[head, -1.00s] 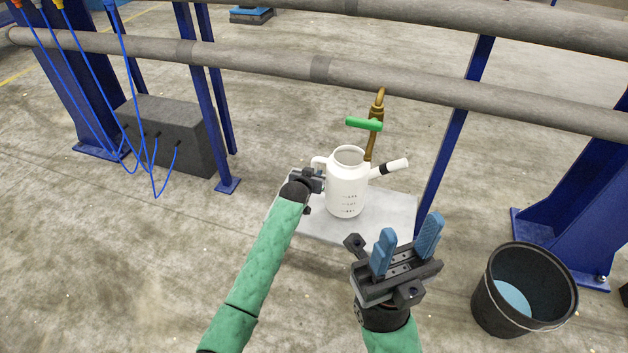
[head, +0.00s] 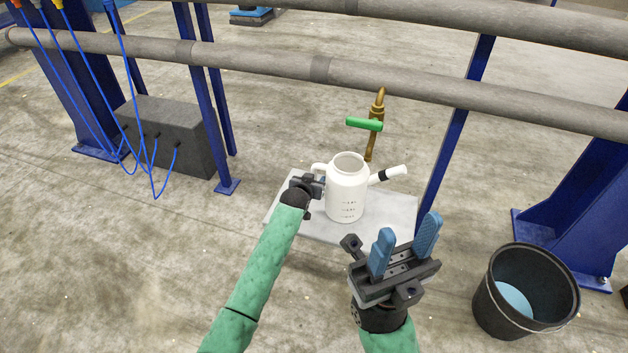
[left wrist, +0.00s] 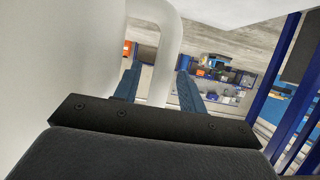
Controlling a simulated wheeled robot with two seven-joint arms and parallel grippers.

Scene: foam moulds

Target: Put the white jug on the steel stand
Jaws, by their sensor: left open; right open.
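The white jug (head: 346,190) stands upright on the pale grey steel stand (head: 390,220) in the head view, below the brass tap with the green handle. Its spout with a black band points right and its handle is on the left. My left gripper (head: 318,182) is at the jug's handle. In the left wrist view the handle (left wrist: 165,60) passes between the open blue fingers, and the jug's body (left wrist: 70,60) fills the left side. My right gripper (head: 406,250) is open and empty, in front of the stand's right side.
The brass tap (head: 372,125) hangs behind the jug from the grey pipe (head: 400,80). A black bucket (head: 487,310) with pale blue contents stands at the right. A dark grey block (head: 170,135) with blue cables is at the left. Blue posts (head: 450,150) flank the stand.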

